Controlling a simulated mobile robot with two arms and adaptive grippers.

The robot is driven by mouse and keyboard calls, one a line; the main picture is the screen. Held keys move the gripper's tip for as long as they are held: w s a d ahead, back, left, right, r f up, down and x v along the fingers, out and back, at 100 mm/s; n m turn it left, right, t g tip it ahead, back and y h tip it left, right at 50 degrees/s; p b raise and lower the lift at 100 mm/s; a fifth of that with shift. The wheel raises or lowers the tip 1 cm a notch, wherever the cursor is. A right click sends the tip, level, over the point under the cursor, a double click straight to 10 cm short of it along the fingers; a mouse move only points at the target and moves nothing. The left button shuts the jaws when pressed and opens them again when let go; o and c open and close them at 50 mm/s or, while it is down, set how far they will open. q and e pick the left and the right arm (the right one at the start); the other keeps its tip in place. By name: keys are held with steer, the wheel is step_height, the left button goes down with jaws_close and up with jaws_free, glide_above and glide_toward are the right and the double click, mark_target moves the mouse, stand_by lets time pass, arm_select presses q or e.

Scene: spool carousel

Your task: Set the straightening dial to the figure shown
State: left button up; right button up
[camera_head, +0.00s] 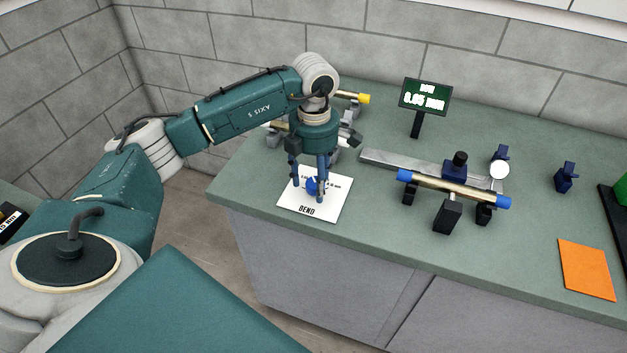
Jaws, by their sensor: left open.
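A white card marked BEND (312,210) lies near the left front corner of the green bench. A blue dial knob (313,184) shows on it, partly hidden by my fingers. My left gripper (309,192) points down over the card, with its open fingers around or just above the knob; I cannot tell whether they touch it. The dial's scale is mostly hidden and too small to read. A small screen (425,97) on a black post stands at the back and reads about 0.05 mm. My right gripper is out of view.
A brass-coloured rod with blue ends (454,189) rests on black supports right of the card, with a round gauge (499,170) behind it. An orange sheet (587,269) lies at the right. A yellow-tipped part (362,98) is behind my gripper.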

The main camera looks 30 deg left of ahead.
mark_target(313, 183)
arm_select(q)
step_height(313, 183, up, 12)
steer(key=shift+f, duration=0.2)
stand_by(0.6)
